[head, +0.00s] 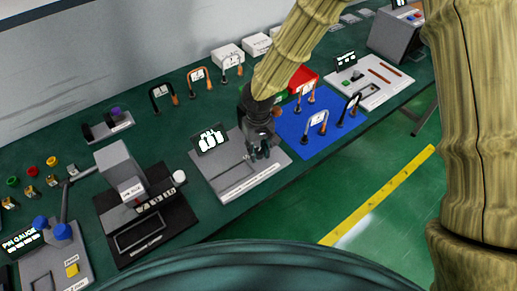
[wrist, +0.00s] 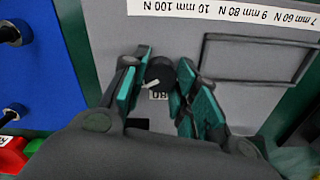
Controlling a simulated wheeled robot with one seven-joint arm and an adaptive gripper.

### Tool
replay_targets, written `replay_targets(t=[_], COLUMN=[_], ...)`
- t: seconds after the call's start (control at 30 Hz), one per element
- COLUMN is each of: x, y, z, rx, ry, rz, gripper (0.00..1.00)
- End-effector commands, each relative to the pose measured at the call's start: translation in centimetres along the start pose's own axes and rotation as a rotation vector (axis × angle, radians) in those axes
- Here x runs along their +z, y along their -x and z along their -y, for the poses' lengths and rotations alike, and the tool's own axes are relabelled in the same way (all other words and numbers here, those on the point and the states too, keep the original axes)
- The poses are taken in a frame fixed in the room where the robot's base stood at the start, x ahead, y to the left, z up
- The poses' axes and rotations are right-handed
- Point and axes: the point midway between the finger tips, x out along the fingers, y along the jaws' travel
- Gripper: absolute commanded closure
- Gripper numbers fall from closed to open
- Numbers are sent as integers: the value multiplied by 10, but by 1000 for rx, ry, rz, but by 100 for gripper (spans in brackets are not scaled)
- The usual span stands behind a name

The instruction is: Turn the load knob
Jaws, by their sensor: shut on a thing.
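The load knob (wrist: 158,72) is a small black round knob with a white pointer line, on a grey panel (wrist: 130,25). A white label reading 80 (wrist: 157,95) is beside it, on the side nearer my wrist. My gripper (wrist: 159,74) has its teal fingers on either side of the knob, closed on it. In the head view my gripper (head: 259,152) reaches down onto the right part of the grey device (head: 225,188), which has a small dark display (head: 210,139). The knob is hidden there by the gripper.
A printed strip (wrist: 230,10) lists mm and N values, above an outlined recess (wrist: 262,60). In the head view a blue mat (head: 292,125) with cable pieces lies to the right, and a black device (head: 165,228) with a grey head stands to the left.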

Motion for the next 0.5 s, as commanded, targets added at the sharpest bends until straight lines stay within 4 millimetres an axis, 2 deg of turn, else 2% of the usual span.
replay_targets(t=[0.27,0.5], x=[0,-1], y=[1,2], z=[-1,0], rx=[3,2], ry=[93,280], rz=[0,0], gripper=[95,95])
